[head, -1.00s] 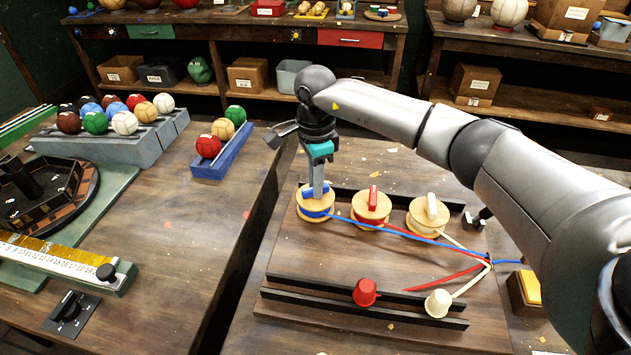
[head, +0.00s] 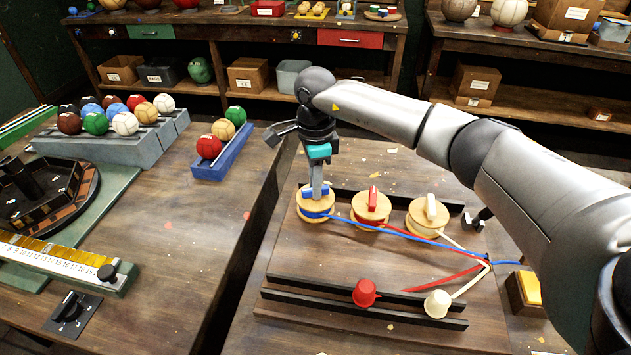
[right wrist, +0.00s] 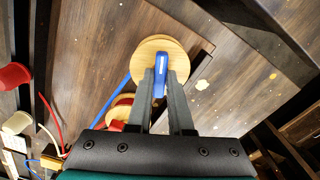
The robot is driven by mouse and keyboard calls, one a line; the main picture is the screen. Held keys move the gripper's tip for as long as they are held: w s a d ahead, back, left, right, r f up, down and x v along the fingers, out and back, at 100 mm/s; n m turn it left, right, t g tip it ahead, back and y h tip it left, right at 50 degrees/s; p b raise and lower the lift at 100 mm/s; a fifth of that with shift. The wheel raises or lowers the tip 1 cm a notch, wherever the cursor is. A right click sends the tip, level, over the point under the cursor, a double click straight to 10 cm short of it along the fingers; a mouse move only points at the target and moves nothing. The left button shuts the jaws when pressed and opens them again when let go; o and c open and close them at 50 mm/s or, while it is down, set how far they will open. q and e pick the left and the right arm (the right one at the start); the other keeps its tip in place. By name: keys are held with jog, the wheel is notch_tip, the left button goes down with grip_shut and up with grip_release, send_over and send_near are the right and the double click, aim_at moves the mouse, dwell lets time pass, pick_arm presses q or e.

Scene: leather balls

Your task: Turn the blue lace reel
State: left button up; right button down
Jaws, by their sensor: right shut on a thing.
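The blue lace reel (head: 316,212) is a round wooden spool with blue lace and a blue handle bar on top. It stands on the dark wooden board, at the left of a row of three reels. My right gripper (head: 318,190) points down onto it and is shut on the blue handle. In the right wrist view the two fingers (right wrist: 160,78) sit either side of the blue handle (right wrist: 160,70), above the pale wooden disc (right wrist: 150,47). The blue lace (head: 420,238) runs from the reel to the board's right side. My left gripper is not in view.
The red-handled reel (head: 371,210) and the white-handled reel (head: 428,217) stand close to the right. A red cup-shaped piece (head: 365,293) and a cream one (head: 438,303) sit by black rails in front. A blue ball rack (head: 222,160) stands on the left table.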

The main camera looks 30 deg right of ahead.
jog(key=m+p, duration=0.1)
jog(key=m, duration=0.4)
jog(key=shift+r, duration=0.1)
jog(key=m+p, duration=0.2)
jog(key=m, duration=0.3)
jog(key=shift+m, duration=0.3)
dwell(0.3)
jog(key=c, duration=0.8)
grip_release()
notch_tip(320, 180, up, 15)
jog(key=shift+r+p, duration=0.1)
jog(key=shift+p, duration=0.3)
